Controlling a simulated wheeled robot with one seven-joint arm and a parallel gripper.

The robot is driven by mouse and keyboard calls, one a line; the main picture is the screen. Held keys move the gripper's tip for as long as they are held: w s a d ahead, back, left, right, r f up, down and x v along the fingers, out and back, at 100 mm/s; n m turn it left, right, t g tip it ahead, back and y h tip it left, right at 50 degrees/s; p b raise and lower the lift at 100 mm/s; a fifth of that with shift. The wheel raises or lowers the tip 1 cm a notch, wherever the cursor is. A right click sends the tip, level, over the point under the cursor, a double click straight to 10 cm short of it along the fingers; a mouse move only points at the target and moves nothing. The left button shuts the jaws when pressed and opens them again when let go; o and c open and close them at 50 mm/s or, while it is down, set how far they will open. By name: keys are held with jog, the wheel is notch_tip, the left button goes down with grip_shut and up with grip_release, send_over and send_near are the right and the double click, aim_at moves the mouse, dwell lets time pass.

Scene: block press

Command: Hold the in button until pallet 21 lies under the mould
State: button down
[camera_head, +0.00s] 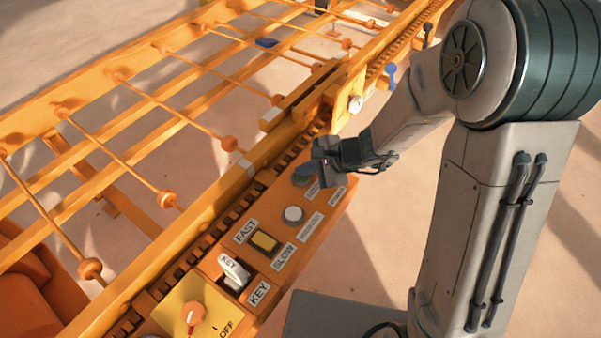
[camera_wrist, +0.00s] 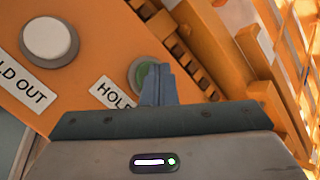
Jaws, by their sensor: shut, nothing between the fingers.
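My gripper (camera_head: 306,170) is shut and empty, its fingertips over the green button (camera_head: 300,180) on the orange control panel. In the wrist view the shut fingers (camera_wrist: 158,78) partly cover the green button (camera_wrist: 141,74). Its label (camera_wrist: 112,92) reads "HOLD", with the rest hidden by my gripper. I cannot tell whether the fingertips touch the button or press it. A white button (camera_head: 293,214) sits beside it; in the wrist view this white button (camera_wrist: 49,40) has a label ending in "LD OUT". No pallet numbered 21 and no mould can be made out.
Levers (camera_head: 390,72) stand farther along the rail, close to my arm.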

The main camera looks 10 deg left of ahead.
aim_at(306, 177)
jog(key=shift+r+p, duration=0.45)
jog(key=shift+r, duration=0.4)
notch_tip(306, 177, up, 5)
jog(key=p, duration=0.3)
jog(key=shift+p, duration=0.35)
dwell(0.8)
jog(key=s+d+r+n+h+p, duration=0.4)
jog(key=s+d+r+n+p, duration=0.1)
jog(key=d+r, duration=0.7)
jog(key=s+d+r+n+t+h+p, duration=0.1)
jog(key=s+d+r+n+h+p, duration=0.4)
jog(key=d+r, duration=0.8)
jog(key=s+n+p, duration=0.1)
jog(key=s+p, duration=0.2)
jog(key=shift+a+r, duration=0.1)
jog(key=shift+a, duration=0.1)
